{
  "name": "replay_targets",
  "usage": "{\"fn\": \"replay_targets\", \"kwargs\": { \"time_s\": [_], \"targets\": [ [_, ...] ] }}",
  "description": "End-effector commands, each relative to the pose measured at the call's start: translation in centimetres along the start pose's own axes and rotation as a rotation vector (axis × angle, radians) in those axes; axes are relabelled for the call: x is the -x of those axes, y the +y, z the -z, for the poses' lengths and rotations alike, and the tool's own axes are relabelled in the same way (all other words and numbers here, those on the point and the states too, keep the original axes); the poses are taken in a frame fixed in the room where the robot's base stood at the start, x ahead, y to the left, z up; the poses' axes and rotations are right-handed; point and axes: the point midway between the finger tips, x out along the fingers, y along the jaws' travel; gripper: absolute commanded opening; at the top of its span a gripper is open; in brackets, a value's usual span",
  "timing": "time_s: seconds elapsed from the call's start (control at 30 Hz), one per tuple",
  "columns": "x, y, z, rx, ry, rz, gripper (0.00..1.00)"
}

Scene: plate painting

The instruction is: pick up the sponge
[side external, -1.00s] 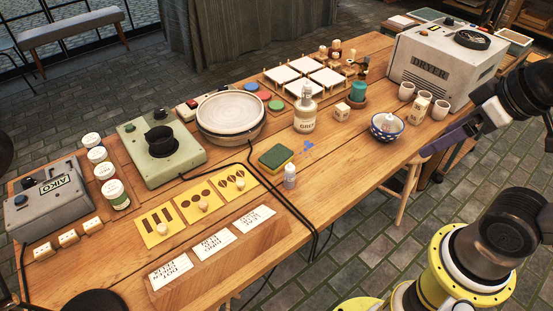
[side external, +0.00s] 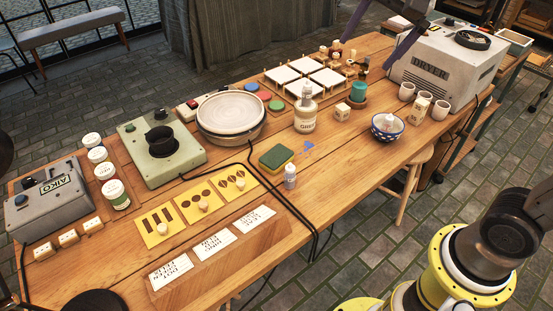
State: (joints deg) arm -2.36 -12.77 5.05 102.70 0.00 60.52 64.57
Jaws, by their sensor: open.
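The sponge (side external: 277,156), green on top with a yellow lower part, lies flat on the wooden table near its middle. A small pale bottle (side external: 290,176) stands close to its front right. My gripper (side external: 367,50) is at the top edge of the side external view, with two purple fingers spread apart and pointing down. It is open, appears empty, and is in the air well away from the sponge. The upper part of my gripper is cut off by the frame.
A labelled jar (side external: 305,116) stands behind the sponge to the right. A round wheel with a plate (side external: 231,112) is behind left. Yellow stencil cards (side external: 197,204) lie at front left. A black cable (side external: 283,203) runs just left of the sponge. Bare table lies to its right.

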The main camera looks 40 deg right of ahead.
Motion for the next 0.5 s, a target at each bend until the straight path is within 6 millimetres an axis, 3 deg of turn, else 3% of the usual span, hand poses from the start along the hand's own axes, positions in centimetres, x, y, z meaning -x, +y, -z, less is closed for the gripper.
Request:
{"fn": "replay_targets", "kwargs": {
  "time_s": [0.03,0.2,0.4,0.5],
  "targets": [
    [-1.6,-1.9,0.6,-0.052,-0.014,-0.025,1.0],
    [-7.1,-6.9,1.9,-0.214,-0.044,-0.097,1.0],
    [-15.8,-10.8,2.1,-0.331,-0.07,-0.201,1.0],
    [-20.6,-11.6,1.6,-0.344,-0.083,-0.257,1.0]
  ]
}}
